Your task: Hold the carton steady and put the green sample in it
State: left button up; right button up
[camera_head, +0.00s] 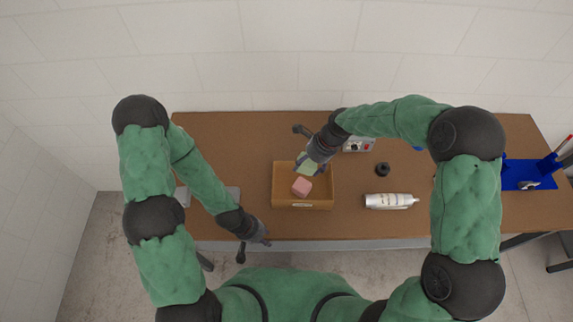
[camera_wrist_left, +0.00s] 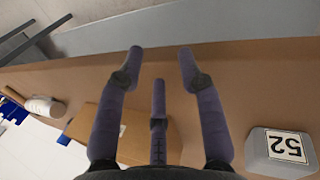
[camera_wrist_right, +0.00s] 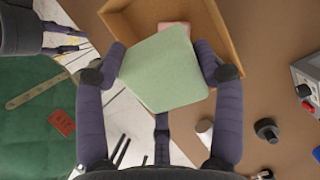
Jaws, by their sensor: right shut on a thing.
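The green sample (camera_wrist_right: 165,70) is a pale green block held between the fingers of my right gripper (camera_wrist_right: 162,62). In the head view the green sample (camera_head: 308,164) is over the back part of the carton (camera_head: 323,203), an open brown box on the table. A pink sample (camera_head: 302,187) lies inside the carton; it is partly hidden by the green sample in the right wrist view (camera_wrist_right: 172,26). My left gripper (camera_wrist_left: 160,62) is open and empty, left of the carton's front, near the table's front edge. It does not touch the carton.
A white and silver bottle (camera_head: 389,201) lies right of the carton. Behind it are a black knob-like piece (camera_head: 382,170) and a grey device (camera_head: 358,145). A blue tray (camera_head: 523,175) is at the far right. A grey block labelled 52 (camera_wrist_left: 276,154) stands left of the carton.

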pick_arm(q)
jog(key=w+r, duration=0.3)
jog(key=r, duration=0.1)
jog(key=w+a+r, duration=0.1)
jog(key=w+r, duration=0.1)
jog(key=shift+w, duration=0.35)
jog(key=w+d+r+m+y, duration=0.1)
jog(key=w+m, duration=0.3)
jog(key=m, duration=0.7)
jog(key=w+d+r+m+y, duration=0.1)
jog(key=w+m, duration=0.3)
jog(key=m, duration=0.8)
jog(key=w+r+m+y, duration=0.1)
jog(key=w+r+m, duration=0.2)
jog(key=m, duration=0.9)
jog(key=shift+w+d+r+g, duration=0.15)
jog(key=shift+w+d, duration=0.05)
jog(key=shift+w, duration=0.35)
jog(key=shift+w+d+r+g, duration=0.1)
jog(key=shift+w+d+g, duration=0.1)
jog(key=shift+w, duration=0.3)
jog(key=f+m, duration=0.1)
jog(key=f, duration=0.2)
jog(key=w+f+m, duration=0.1)
jog(key=f, duration=0.3)
jog(key=f+m, duration=0.1)
jog(key=f, duration=0.3)
jog(key=shift+w+a+f+y, duration=0.2)
jog(key=shift+y, duration=0.2)
jog(key=shift+c, duration=0.3)
